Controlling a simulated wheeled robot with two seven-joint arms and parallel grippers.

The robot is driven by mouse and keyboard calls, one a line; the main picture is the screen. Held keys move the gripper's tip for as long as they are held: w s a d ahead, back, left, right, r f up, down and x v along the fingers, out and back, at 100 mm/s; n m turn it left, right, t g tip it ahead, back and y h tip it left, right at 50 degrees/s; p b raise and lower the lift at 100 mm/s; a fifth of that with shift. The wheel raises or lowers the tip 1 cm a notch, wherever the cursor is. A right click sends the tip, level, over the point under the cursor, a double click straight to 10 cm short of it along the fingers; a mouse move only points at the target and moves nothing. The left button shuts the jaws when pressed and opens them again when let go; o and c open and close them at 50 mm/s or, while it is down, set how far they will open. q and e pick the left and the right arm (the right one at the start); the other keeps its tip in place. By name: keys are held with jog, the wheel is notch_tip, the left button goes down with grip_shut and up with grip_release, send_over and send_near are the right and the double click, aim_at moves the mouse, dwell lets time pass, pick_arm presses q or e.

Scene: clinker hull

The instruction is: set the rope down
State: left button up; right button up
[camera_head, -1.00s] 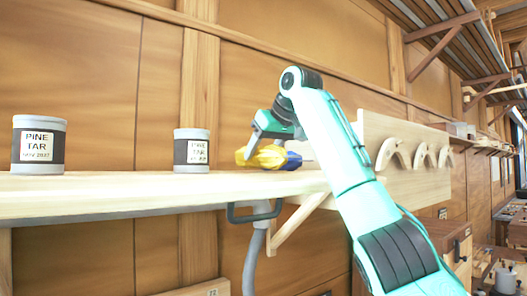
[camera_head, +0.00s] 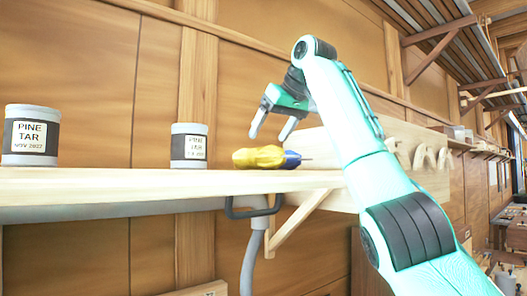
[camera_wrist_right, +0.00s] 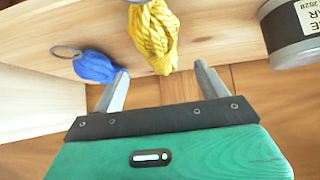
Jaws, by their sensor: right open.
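A yellow rope hank (camera_head: 258,157) lies on the wooden shelf (camera_head: 140,181), with a blue hank (camera_head: 291,159) close by on its right. My right gripper (camera_head: 271,134) is open and empty, a little above the hanks, its fingers pointing down. In the right wrist view the yellow hank (camera_wrist_right: 154,38) lies beyond the gap between the fingertips (camera_wrist_right: 163,72), apart from them. The blue hank (camera_wrist_right: 95,66) shows by the left finger. Each hank has a grey metal ring at one end. My left gripper is not in view.
Two pine tar cans stand on the shelf, one at the far left (camera_head: 31,136) and one nearer the hanks (camera_head: 189,146). One can (camera_wrist_right: 290,32) shows in the wrist view. Bare shelf lies between the cans. Curved wooden pieces (camera_head: 420,155) hang at right.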

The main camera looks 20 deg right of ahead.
jog(key=v, duration=0.5)
jog(key=shift+s, duration=0.1)
jog(key=shift+s, duration=0.1)
dwell(0.4)
